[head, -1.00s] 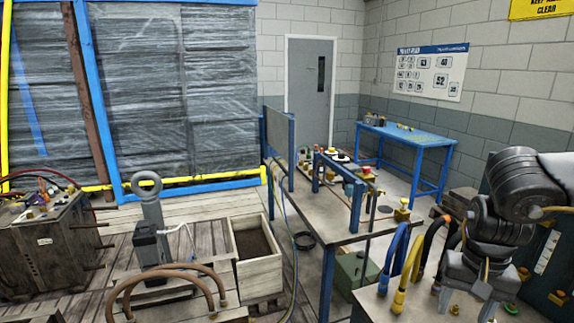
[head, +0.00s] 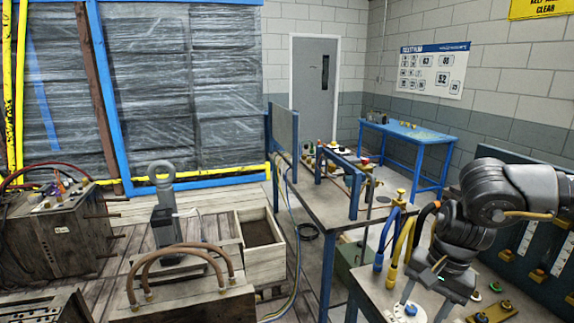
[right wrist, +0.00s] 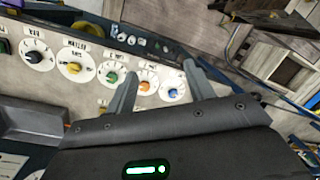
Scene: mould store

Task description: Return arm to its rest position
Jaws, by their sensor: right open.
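My right arm comes in from the right edge of the head view, dark grey and bent. Its gripper (head: 430,303) points down over the bench panel at the lower right. In the right wrist view, the two grey fingers of the right gripper (right wrist: 160,78) stand apart with nothing between them. Beyond them is a pale panel with several dials: black, a yellow dial (right wrist: 74,68), green, an orange dial (right wrist: 147,86) and a blue dial (right wrist: 173,93). I cannot tell whether the fingers touch the panel. My left gripper is in neither view.
Blue and yellow hoses (head: 397,245) rise beside the right gripper. A blue-legged bench (head: 330,208) stands in the middle, with another blue table (head: 405,134) behind. A wooden box (head: 262,262) and a dark machine (head: 60,237) stand left. Some plank floor is bare.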

